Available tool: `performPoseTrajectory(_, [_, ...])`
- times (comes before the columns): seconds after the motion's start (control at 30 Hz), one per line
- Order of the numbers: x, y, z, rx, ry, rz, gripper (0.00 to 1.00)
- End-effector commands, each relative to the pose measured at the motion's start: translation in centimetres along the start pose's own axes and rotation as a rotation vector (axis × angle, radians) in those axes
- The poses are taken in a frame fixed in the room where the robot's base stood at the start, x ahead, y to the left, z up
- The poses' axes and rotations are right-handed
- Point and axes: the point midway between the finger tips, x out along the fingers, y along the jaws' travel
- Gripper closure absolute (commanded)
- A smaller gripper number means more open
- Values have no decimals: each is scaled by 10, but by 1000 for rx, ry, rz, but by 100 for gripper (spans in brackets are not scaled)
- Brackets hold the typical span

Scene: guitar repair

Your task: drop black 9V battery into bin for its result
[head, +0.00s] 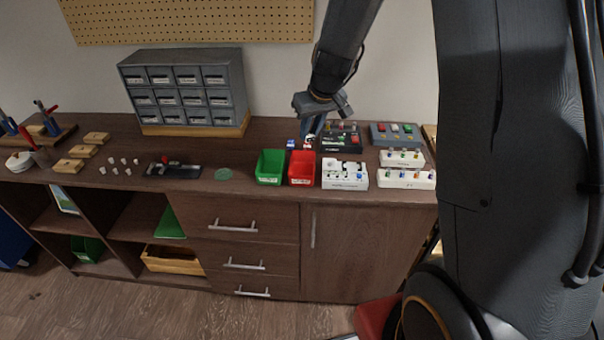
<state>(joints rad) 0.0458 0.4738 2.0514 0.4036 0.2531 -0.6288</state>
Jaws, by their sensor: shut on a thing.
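My gripper (312,127) is above the back of the bench, over the left end of a dark tester box (340,142). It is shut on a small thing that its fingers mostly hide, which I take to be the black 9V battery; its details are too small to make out. The green bin (270,180) and the red bin (302,181) stand side by side at the front of the bench, below and slightly left of my gripper. Small blue-and-white (291,143) and red-and-white (308,144) items are behind the bins.
White boxes (345,185) with small parts on top stand right of the red bin. A grey box with coloured parts (395,134) is behind. A drawer cabinet (190,55) stands back left.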

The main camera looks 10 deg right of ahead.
Motion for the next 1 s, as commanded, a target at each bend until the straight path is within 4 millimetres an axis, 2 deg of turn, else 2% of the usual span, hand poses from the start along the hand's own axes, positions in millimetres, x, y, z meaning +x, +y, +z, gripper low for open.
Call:
performPoseTrajectory(0.03, [10,0,3,0,-1,0,100])
performPoseTrajectory(0.23, [28,0,11,0,-1,0,100])
performPoseTrajectory(0.6, [33,0,14,0,0,0,100])
performPoseTrajectory(0.63, [33,0,14,0,0,0,78])
performPoseTrajectory(0.73, [33,0,14,0,0,0,62])
performPoseTrajectory(0.77, [33,0,14,0,0,0,58])
performPoseTrajectory(1.0, [33,0,14,-1,0,0,58])
